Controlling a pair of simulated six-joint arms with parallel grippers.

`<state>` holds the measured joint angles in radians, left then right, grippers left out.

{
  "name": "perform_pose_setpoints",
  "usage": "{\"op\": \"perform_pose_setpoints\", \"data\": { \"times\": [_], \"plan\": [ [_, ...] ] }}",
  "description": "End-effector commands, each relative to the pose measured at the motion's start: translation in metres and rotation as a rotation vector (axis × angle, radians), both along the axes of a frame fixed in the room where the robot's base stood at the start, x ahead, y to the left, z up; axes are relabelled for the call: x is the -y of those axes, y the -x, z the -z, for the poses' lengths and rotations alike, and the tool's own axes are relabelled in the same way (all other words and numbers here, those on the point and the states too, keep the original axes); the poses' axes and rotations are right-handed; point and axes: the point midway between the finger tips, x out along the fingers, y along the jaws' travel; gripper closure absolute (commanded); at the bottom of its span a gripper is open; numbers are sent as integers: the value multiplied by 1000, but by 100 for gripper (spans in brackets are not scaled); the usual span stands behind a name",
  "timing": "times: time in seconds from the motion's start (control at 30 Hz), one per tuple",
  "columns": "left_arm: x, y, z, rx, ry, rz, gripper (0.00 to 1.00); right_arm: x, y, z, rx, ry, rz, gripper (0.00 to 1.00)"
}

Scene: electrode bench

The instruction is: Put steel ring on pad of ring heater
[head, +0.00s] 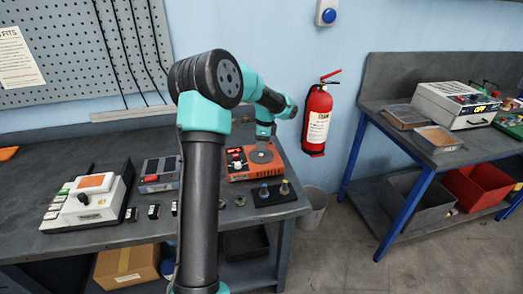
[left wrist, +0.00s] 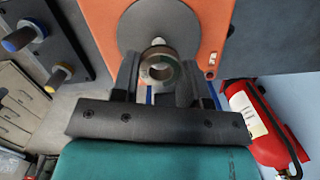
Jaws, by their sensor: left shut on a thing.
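The ring heater is an orange box (head: 238,172) at the right end of the bench, with a round dark grey pad on its top. In the left wrist view the pad (left wrist: 170,18) fills the top middle. My left gripper (left wrist: 159,72) is shut on the steel ring (left wrist: 146,68), which sits between the fingertips and overlaps the near edge of the pad in the picture. Whether the ring touches the pad I cannot tell. In the head view my left gripper (head: 263,152) is over the heater, and the ring is too small to make out. My right gripper is not in view.
A dark block with blue and yellow knobs (head: 272,192) lies in front of the heater. A white device (head: 88,200) and a grey and red box (head: 158,174) stand to the left. A fire extinguisher (head: 317,118) hangs on the wall beyond the bench.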

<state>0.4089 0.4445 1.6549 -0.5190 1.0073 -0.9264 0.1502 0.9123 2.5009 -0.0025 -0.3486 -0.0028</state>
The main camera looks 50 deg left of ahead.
Motion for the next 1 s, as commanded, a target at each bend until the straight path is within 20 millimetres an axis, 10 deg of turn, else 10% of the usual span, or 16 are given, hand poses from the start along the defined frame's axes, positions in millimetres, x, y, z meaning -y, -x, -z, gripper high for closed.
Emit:
{"op": "perform_pose_setpoints", "data": {
  "times": [0.9, 0.93, 1.0],
  "plan": [
    [0, 0, 38, 0, 0, 0, 86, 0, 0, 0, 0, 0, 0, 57],
    [0, 0, 38, 0, 0, 0, 57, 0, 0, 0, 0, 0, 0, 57],
    [0, 0, 38, 1, -1, 0, 51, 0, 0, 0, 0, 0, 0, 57]
  ]
}}
